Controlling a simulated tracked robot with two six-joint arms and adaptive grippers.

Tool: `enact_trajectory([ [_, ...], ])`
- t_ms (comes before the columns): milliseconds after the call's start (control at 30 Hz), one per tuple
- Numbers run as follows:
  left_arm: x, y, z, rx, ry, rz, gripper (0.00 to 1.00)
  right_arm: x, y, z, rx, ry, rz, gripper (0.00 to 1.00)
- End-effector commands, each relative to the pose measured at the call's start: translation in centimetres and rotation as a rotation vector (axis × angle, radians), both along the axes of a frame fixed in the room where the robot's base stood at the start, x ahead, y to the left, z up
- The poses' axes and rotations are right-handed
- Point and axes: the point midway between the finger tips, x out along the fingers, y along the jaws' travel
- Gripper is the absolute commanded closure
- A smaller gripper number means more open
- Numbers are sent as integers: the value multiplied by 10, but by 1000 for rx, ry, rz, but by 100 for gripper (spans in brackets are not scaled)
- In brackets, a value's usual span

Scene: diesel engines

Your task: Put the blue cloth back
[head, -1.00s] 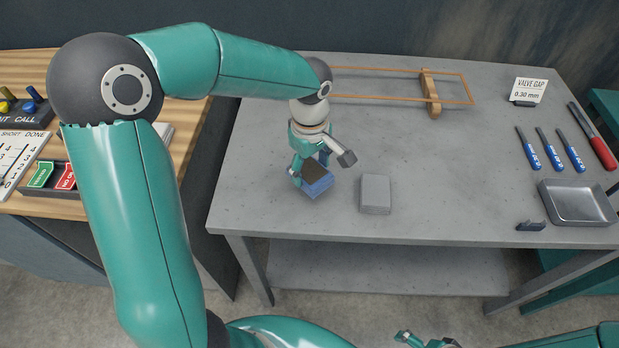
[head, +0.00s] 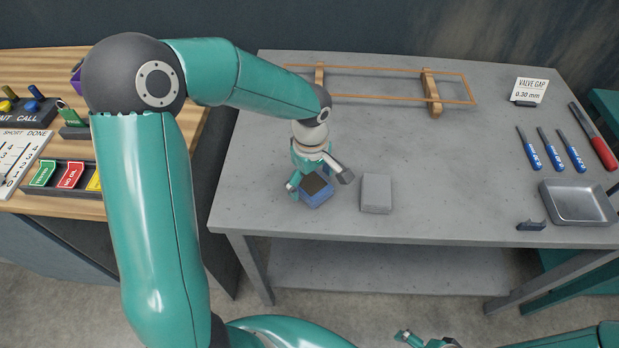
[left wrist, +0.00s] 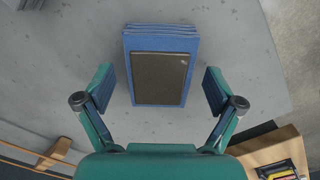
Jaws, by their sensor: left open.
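The blue cloth (head: 316,197) is a folded stack lying on the grey table, with a dark brown patch or pad on its top. In the left wrist view the blue cloth (left wrist: 160,38) lies ahead between my fingers, with the dark rectangle (left wrist: 159,78) over most of it. My left gripper (head: 318,184) is open above the cloth. In the left wrist view its fingers (left wrist: 159,92) stand on either side of the cloth with gaps, not touching it. My right gripper (head: 425,341) shows only in part at the bottom edge of the head view; its jaws are unclear.
A grey folded cloth or block (head: 376,193) lies just right of the blue one. A wooden rack (head: 432,92) stands at the back. Blue-handled gauges (head: 545,148), a metal tray (head: 578,203) and a valve gap card (head: 530,90) are at the right. The table middle is clear.

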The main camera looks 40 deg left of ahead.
Motion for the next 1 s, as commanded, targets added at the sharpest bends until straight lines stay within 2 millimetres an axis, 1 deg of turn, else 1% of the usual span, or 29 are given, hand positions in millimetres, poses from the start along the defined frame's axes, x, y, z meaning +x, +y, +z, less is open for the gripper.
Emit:
enact_trajectory([
  [233,1,0,4,1,-3,0,7,0,0,0,0,0,0,0],
  [367,2,0,17,1,-6,0,7,0,0,0,0,0,0,0],
  [467,2,0,34,0,-8,-1,7,0,0,-1,0,0,0,0],
  [700,2,0,83,0,-8,-1,7,0,0,-1,0,0,0,0],
  [800,1,0,100,1,-6,-1,7,0,0,-1,0,0,0,0],
  [900,1,0,112,1,-5,-1,7,0,0,-1,0,0,0,0],
  [1000,1,0,119,0,-4,-1,7,0,0,0,0,0,0,0],
])
